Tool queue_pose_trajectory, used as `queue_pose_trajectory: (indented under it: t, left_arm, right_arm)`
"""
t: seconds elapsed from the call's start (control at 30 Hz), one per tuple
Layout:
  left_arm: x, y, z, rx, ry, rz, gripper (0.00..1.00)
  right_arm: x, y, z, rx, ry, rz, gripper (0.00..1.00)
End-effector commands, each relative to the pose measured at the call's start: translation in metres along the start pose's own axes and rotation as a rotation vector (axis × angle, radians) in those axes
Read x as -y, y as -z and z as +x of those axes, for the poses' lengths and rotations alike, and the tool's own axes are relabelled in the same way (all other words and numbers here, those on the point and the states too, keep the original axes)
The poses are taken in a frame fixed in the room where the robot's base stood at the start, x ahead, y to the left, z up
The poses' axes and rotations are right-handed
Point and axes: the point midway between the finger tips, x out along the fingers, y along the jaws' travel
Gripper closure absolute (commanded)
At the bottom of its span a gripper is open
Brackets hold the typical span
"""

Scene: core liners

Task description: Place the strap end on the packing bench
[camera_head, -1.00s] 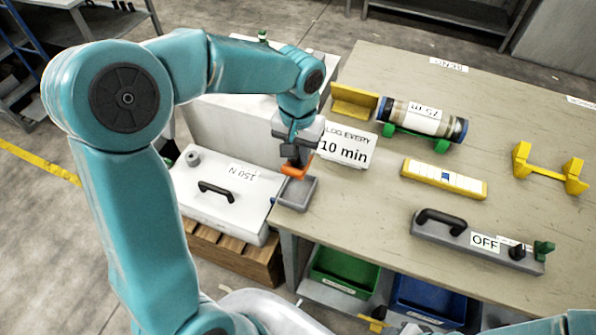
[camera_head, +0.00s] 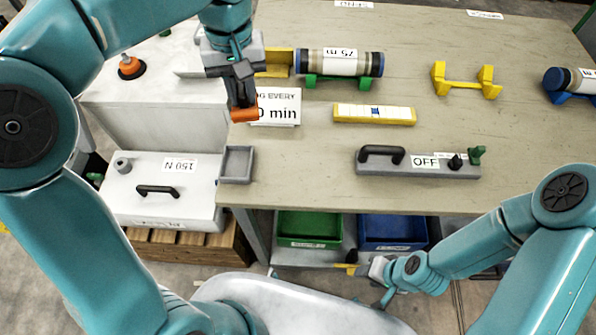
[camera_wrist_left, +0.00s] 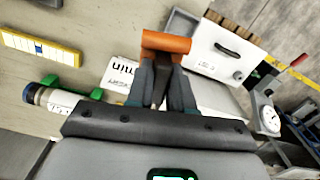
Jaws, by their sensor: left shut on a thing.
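My left gripper (camera_head: 241,98) is shut on an orange piece (camera_head: 245,115), which I take to be the strap end. It is held in the air in front of the white "10 min" sign (camera_head: 283,106). In the left wrist view the orange piece (camera_wrist_left: 166,42) lies crosswise between the fingertips (camera_wrist_left: 163,60). The packing bench (camera_head: 300,185) is a beige table below and to the right of the gripper. My right gripper (camera_head: 387,290) is low, in front of the bench; its jaws are too small to read.
A small grey tray (camera_head: 249,165) sits at the bench's left corner, beside a white "150 N" case (camera_head: 185,200). The bench holds a labelled cylinder (camera_head: 318,63), a yellow bar (camera_head: 345,113), a yellow cradle (camera_head: 463,87) and a grey "OFF" panel (camera_head: 400,171). Bare bench lies between them.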

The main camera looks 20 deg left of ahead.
Motion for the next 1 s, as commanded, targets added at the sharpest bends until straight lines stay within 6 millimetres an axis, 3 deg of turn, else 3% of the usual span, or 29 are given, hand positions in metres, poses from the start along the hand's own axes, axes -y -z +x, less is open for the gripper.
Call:
queue_pose_trajectory:
  t: [0.2, 0.33, 0.47, 0.8, 1.0]
  left_arm:
    - [-0.069, -0.020, 0.011, -0.017, -0.004, 0.115, 1.00]
    - [-0.092, -0.033, 0.015, -0.025, -0.001, 0.177, 1.00]
    - [-0.099, -0.038, 0.027, -0.027, 0.003, 0.200, 1.00]
    - [-0.098, -0.036, 0.122, -0.024, 0.005, 0.200, 1.00]
    - [-0.099, -0.034, 0.163, -0.027, 0.002, 0.200, 1.00]
  right_arm:
    - [-0.008, 0.000, 0.021, 0.000, 0.000, 0.000, 0.57]
    - [-0.009, 0.001, 0.026, 0.000, 0.000, 0.000, 0.57]
    - [-0.010, 0.001, 0.028, 0.000, 0.000, 0.000, 0.57]
    - [-0.012, 0.001, 0.033, 0.000, 0.000, 0.000, 0.57]
    - [-0.012, 0.001, 0.034, 0.000, 0.000, 0.000, 0.57]
